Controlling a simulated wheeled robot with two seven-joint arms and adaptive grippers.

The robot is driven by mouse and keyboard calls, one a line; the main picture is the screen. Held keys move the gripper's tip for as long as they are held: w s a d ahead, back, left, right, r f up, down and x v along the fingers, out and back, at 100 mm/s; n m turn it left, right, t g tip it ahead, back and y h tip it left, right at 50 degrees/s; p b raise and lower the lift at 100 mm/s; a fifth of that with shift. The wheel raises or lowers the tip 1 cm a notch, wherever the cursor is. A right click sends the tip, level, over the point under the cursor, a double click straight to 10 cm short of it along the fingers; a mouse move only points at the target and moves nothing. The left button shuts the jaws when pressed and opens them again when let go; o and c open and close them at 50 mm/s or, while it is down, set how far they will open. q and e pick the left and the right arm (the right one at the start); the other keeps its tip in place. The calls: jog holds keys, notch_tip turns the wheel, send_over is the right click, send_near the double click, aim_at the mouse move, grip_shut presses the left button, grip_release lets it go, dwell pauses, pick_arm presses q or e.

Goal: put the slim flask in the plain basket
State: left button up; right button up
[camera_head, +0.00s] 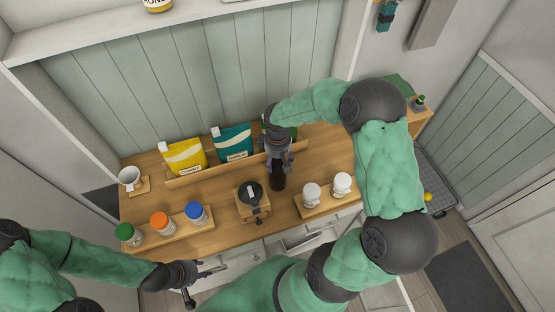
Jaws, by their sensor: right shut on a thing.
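My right gripper (279,157) is over the middle of the wooden counter, pointing down. It is shut on a slim dark flask (278,180), whose lower part shows below the fingers. The flask looks upright; I cannot tell whether its base touches the counter. My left gripper (207,284) is open and empty at the front edge of the counter, low in the picture. I cannot make out a plain basket for certain; a grey mesh container (437,181) is on the floor at the right, partly hidden by my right arm.
The wooden counter (330,150) holds yellow (184,156) and teal (233,143) bags behind a low rail, a white mug (130,178), a wooden grinder-like box (253,206), colour-lidded jars (160,222) and two white jars (312,195). A drawer (305,240) below seems partly open.

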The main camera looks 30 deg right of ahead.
jog(key=shift+f, duration=0.15)
jog(key=o, duration=1.7)
